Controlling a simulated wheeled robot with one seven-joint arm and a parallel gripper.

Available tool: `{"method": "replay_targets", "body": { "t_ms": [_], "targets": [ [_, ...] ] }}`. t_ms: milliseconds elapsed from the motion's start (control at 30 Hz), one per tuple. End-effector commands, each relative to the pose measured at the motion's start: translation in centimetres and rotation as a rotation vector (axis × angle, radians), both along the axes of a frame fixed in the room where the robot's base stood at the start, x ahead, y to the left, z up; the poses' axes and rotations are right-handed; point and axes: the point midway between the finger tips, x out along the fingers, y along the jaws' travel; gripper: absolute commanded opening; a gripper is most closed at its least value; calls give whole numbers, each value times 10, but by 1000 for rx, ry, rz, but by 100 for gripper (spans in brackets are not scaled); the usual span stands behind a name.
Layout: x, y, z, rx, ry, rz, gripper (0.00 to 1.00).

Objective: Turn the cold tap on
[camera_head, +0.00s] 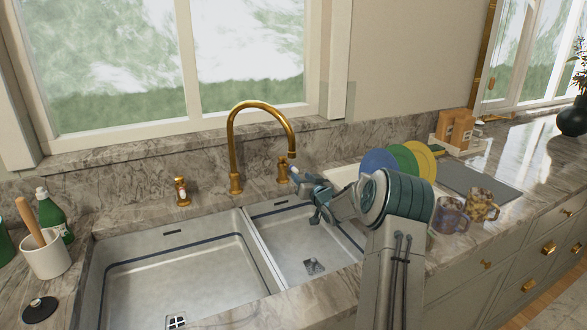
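A brass gooseneck faucet (235,150) stands behind a double sink. One brass tap handle (182,191) stands to its left, with a small reddish and white mark on it. A second brass tap handle (283,171) stands to its right, and no colour mark can be made out on it. My gripper (302,180) is just right of the right handle, over the back of the right basin. Its fingers point left toward that handle. Whether they touch it, or how wide they are apart, cannot be made out at this size.
The left basin (190,275) and the smaller right basin (290,235) look empty. Coloured plates (423,158), two mugs (482,204) and a grey mat (478,182) are on the right counter. A utensil crock (46,258) and green bottle (50,215) stand at left.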

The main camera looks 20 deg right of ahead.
Motion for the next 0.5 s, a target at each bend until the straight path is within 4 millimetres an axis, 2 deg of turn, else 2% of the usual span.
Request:
{"method": "replay_targets", "body": {
  "t_ms": [200, 500],
  "targets": [
    [35, 2, 1, -1, 0, 2, 38],
    [68, 2, 1, 0, 0, 0, 38]
  ]
}}
